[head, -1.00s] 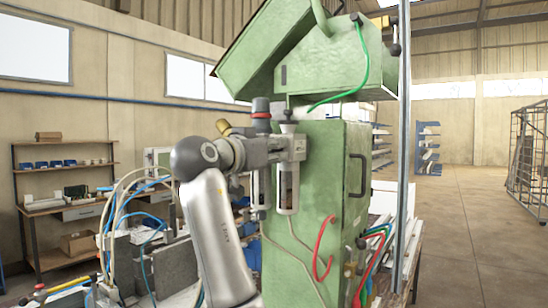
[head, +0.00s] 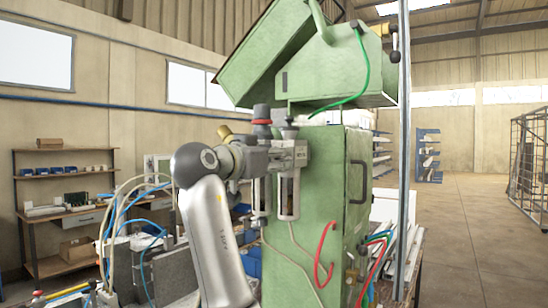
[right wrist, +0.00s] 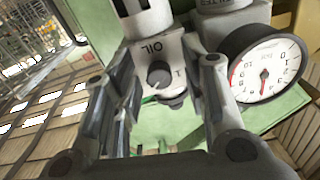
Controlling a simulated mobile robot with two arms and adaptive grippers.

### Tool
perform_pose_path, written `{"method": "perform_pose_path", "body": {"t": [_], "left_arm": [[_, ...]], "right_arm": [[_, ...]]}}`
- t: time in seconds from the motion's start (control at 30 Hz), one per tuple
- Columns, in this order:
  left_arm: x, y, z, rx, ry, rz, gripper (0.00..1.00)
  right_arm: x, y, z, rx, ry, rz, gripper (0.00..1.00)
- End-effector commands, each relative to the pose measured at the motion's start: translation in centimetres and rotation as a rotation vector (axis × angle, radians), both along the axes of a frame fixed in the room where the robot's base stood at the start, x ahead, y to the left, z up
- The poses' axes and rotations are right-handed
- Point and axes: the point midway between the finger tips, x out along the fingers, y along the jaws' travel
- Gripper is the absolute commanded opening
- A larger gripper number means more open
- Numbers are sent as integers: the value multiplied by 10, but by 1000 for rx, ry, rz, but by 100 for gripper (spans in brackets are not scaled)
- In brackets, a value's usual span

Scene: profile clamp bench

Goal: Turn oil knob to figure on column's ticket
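The oil knob (right wrist: 160,76) is a round dark knob on a grey block lettered OIL, in the right wrist view. A letter T shows to its right. My right gripper (right wrist: 162,88) is open, with one finger on each side of the knob; whether either touches it I cannot tell. In the head view a silver arm reaches the grey service unit (head: 288,158) on the green machine (head: 328,205); its gripper is hidden there. The knob's face is too small to read in the head view. I cannot make out a ticket. My left gripper is not in view.
A round white gauge (right wrist: 264,68) with a red needle sits close to the right finger. A slim grey post (head: 404,150) stands right of the machine. A red hose (head: 323,255) loops on its side. A shelf (head: 65,172) stands back left.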

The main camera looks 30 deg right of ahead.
Motion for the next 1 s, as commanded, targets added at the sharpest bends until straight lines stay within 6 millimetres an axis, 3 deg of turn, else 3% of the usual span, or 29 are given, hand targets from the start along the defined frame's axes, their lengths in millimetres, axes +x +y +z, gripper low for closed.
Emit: {"method": "perform_pose_path", "body": {"t": [0.37, 0.8, 1.0], "left_arm": [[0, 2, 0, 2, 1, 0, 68], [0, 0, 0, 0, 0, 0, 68], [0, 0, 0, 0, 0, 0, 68]], "right_arm": [[-3, 8, 2, -4, -3, 2, 42], [-37, 87, -1, -2, -2, 4, 42], [-47, 107, -2, -2, -2, 2, 42]]}}
